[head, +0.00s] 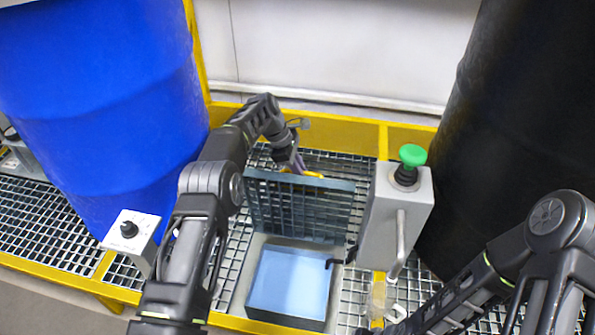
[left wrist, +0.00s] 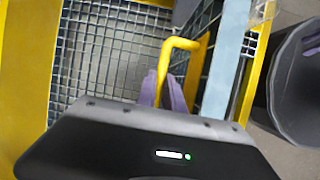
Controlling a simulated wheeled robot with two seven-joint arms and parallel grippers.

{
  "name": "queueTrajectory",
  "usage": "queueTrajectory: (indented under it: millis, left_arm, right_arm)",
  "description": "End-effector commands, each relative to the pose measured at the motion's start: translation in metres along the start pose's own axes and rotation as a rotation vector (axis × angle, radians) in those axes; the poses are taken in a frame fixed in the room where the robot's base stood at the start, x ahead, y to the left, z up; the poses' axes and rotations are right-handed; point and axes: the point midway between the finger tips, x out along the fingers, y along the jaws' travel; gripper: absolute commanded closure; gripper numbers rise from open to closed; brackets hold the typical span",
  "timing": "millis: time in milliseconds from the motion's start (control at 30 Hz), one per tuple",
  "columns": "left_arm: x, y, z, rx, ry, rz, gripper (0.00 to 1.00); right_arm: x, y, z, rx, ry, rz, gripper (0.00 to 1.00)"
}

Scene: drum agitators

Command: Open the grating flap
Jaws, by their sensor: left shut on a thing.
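The grating flap (head: 300,208) stands steeply raised at the back edge of a square opening with a pale blue bottom (head: 290,283). Its yellow handle (head: 315,174) is on the far side near the top. My left gripper (head: 297,164) reaches behind the flap and is shut on this handle. In the left wrist view, the purple-grey fingers (left wrist: 163,92) close around the yellow handle (left wrist: 183,43), and the flap (left wrist: 222,65) shows edge-on to the right. My right arm is low on the right in the head view; its jaws are not clearly seen.
A grey control box (head: 397,215) with a green button (head: 412,156) stands right of the opening. A blue drum (head: 100,90) is at left, a black drum (head: 510,120) at right. A small box with a black knob (head: 129,229) is at front left. Yellow rails (head: 345,133) edge the grating floor.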

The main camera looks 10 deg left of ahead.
Motion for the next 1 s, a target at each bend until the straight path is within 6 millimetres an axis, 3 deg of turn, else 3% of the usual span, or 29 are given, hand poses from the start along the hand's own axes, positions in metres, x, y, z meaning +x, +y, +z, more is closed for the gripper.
queueTrajectory:
  millis: [133,167,400,767,1000]
  left_arm:
    - [0.001,-0.001,-0.006,-0.005,0.010,-0.003,1.00]
    - [0.001,-0.001,-0.006,-0.005,0.010,-0.003,0.86]
    - [0.000,-0.001,-0.004,-0.003,0.006,-0.001,0.66]
    - [-0.005,0.000,-0.002,-0.001,0.003,0.001,0.66]
    - [-0.037,0.001,-0.002,-0.002,0.004,0.003,0.66]
  right_arm:
    - [0.000,0.000,0.000,0.000,0.000,0.000,0.64]
    - [0.000,0.000,0.000,0.000,0.000,0.000,0.64]
    - [0.000,0.000,0.000,0.000,0.000,0.000,0.64]
    - [-0.001,-0.001,0.000,0.000,0.000,0.000,0.64]
    - [-0.008,-0.003,0.000,-0.001,0.000,0.000,0.64]
